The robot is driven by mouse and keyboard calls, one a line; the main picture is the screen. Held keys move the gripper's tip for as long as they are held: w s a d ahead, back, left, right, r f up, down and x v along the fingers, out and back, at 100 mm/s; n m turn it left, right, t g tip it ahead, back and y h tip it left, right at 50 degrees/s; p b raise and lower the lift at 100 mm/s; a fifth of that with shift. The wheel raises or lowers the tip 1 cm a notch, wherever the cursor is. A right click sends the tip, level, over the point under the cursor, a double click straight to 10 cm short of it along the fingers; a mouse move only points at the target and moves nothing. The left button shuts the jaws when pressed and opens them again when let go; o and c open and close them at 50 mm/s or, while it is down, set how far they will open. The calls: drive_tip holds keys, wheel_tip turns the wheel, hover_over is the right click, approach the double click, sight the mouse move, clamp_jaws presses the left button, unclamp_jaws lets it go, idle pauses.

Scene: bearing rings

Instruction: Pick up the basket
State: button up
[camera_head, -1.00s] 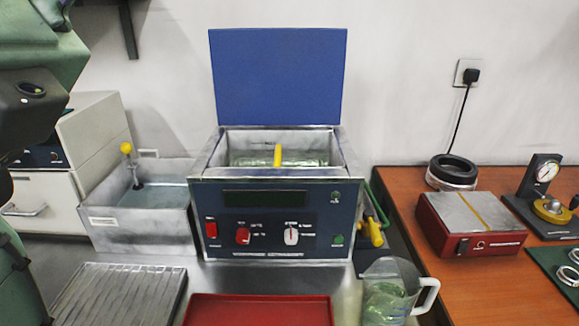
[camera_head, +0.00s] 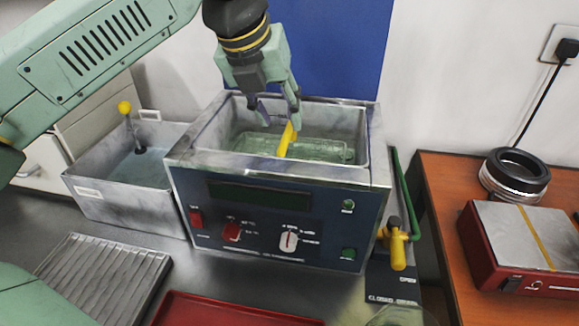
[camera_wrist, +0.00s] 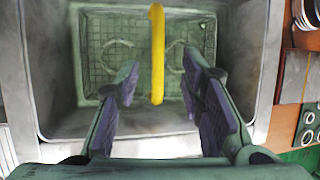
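The basket (camera_head: 318,148) is a wire-mesh basket with a yellow handle (camera_head: 286,139), sitting low inside the open ultrasonic cleaner (camera_head: 270,215). In the wrist view the basket mesh (camera_wrist: 107,55) shows, with rings lying in it, and the yellow handle (camera_wrist: 157,50) runs upright in the picture across it. My gripper (camera_head: 280,112) is over the tank, close above the handle. In the wrist view my gripper (camera_wrist: 160,85) has its two fingers apart, one on each side of the handle, with gaps to it. Whether the fingertips are level with the handle is hard to tell.
The cleaner's blue lid (camera_head: 335,50) stands open behind. A grey water tank (camera_head: 130,200) with a yellow-knobbed rod is at left. A ribbed drain tray (camera_head: 105,275) and a red tray (camera_head: 230,310) lie in front. A yellow-handled valve (camera_head: 397,248) is at right.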

sight(286, 133)
drive_tip(key=shift+p+x, duration=0.85)
drive_tip(key=shift+x, duration=2.55)
drive_tip(key=shift+a, duration=0.1)
drive_tip(key=shift+c, duration=0.6)
clamp_jaws()
